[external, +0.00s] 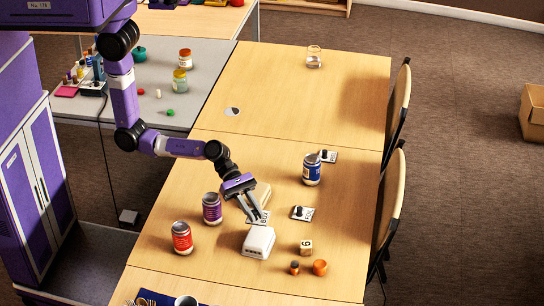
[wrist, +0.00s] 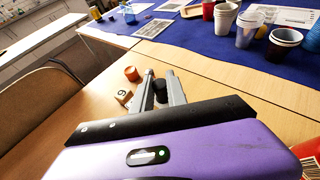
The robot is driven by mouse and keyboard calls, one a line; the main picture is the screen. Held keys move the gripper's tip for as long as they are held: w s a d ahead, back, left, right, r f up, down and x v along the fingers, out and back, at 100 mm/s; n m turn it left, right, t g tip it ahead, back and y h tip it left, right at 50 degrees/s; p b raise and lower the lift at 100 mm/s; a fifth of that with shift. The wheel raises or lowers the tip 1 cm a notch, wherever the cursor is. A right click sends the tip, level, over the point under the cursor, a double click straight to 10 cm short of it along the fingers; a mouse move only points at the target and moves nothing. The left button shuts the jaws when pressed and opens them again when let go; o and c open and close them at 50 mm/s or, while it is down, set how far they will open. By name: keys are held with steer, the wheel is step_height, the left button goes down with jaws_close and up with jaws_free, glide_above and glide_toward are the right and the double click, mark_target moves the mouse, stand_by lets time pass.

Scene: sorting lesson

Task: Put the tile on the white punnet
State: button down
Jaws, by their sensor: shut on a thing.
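The white punnet (external: 258,243) stands on the table just in front of my gripper and looks upturned, with its flat base on top. My gripper (external: 259,217) points down behind it, its fingers close together. A white tile with dark print (external: 252,217) shows at the fingertips, partly covered by them. In the wrist view, a black knob (wrist: 160,85) sits between the fingertips of my gripper (wrist: 160,92). I cannot tell whether the tile touches the table. The punnet is not visible in the wrist view.
Two other knobbed tiles (external: 303,213) (external: 328,156) lie to the right, the farther one beside a blue can (external: 312,170). Purple (external: 212,208) and red (external: 182,238) cans stand left. A cream block (external: 259,194) is behind my gripper.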

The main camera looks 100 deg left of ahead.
mark_target(254, 240)
steer(key=shift+f+b, duration=0.7)
steer(key=shift+f, duration=3.3)
steer(key=shift+f, duration=0.15)
steer(key=c, duration=1.3)
jaws_free()
steer(key=v, duration=1.2)
